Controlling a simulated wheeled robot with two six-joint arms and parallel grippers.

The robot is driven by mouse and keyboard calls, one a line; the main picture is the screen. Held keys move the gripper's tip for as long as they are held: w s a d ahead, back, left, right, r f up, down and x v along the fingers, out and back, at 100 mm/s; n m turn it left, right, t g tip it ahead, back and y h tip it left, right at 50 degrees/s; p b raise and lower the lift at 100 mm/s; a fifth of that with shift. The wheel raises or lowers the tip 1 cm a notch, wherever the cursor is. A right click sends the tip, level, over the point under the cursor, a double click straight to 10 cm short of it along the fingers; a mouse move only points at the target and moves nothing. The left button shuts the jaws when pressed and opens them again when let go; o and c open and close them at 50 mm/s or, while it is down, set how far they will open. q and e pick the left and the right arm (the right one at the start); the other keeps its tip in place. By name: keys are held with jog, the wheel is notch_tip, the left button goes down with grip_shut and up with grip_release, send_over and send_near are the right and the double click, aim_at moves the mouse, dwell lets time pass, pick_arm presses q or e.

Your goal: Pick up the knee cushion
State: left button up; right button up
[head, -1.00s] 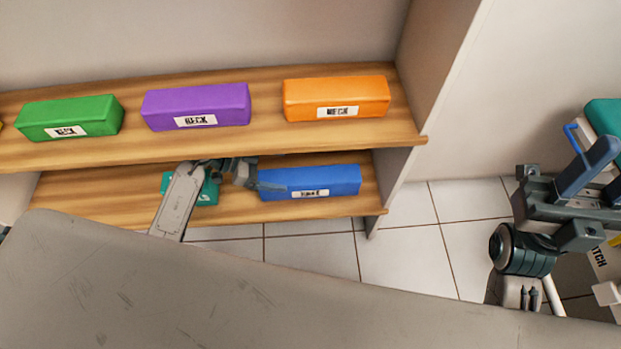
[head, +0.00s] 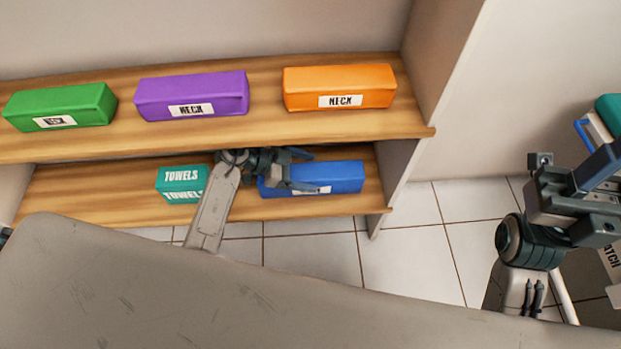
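A blue cushion (head: 340,176) lies on the lower shelf, to the right of a teal towels box. Its white label is mostly covered by my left gripper, so I cannot read it clearly. My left gripper (head: 303,170) is open in front of the cushion's left half. One finger shows near its top edge and the other lower, across its front. I cannot tell whether the fingers touch it. My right gripper (head: 605,190) is at the right edge of the view, away from the shelves and partly cut off.
The upper shelf (head: 250,135) holds a green cushion (head: 85,98), a purple neck cushion (head: 225,92) and an orange neck cushion (head: 365,80). The teal towels box (head: 178,190) stands left of my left gripper. A side panel (head: 392,165) bounds the lower shelf at right.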

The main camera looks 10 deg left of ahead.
pick_arm(q)
jog(key=c, duration=0.9)
jog(key=shift+r, duration=0.1)
